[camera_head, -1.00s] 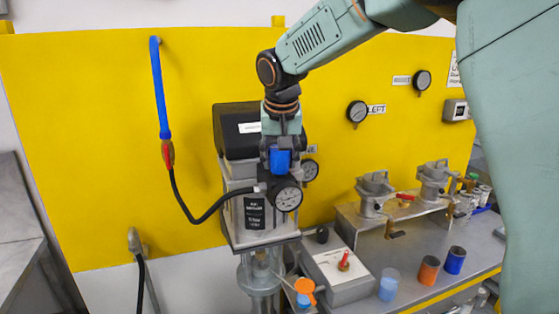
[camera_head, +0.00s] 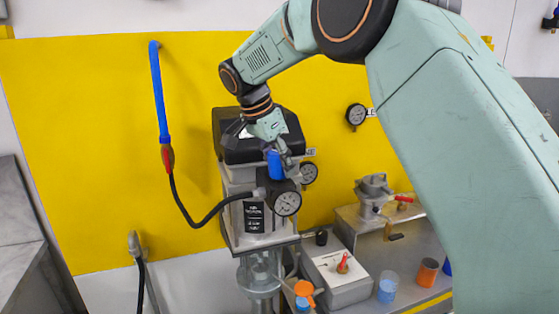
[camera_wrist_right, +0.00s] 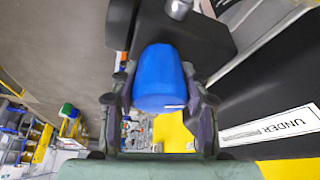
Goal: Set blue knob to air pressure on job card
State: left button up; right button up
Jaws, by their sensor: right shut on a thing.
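The blue knob (camera_head: 275,164) sits on the regulator body beside the pressure gauge (camera_head: 287,203), at the front of the drum agitator (camera_head: 238,205). My right gripper (camera_head: 276,158) reaches it from above and is shut on it. In the right wrist view the blue knob (camera_wrist_right: 160,80) lies between the two fingers (camera_wrist_right: 160,105). The gauge's dial faces the head camera, but its needle reading is too small to tell. No job card can be made out. My left gripper is not in view.
A black hose with a blue pipe (camera_head: 160,95) and red valve hangs at the left. A grey box with a red switch (camera_head: 343,264) and several cups stand on the bench at right. My right arm covers the right side.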

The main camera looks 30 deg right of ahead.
aim_at(274, 153)
jog(key=m+g, duration=0.1)
jog(key=m, duration=0.4)
jog(key=shift+w+r+g, duration=0.1)
jog(key=shift+r+g, duration=0.1)
jog(key=shift+g, duration=0.2)
dwell(0.4)
jog(key=o, duration=1.2)
jog(key=shift+a, duration=0.15)
jog(key=shift+f, duration=0.1)
jog(key=v, duration=0.6)
jog(key=shift+w+a+r, duration=0.1)
jog(key=shift+r, duration=0.55)
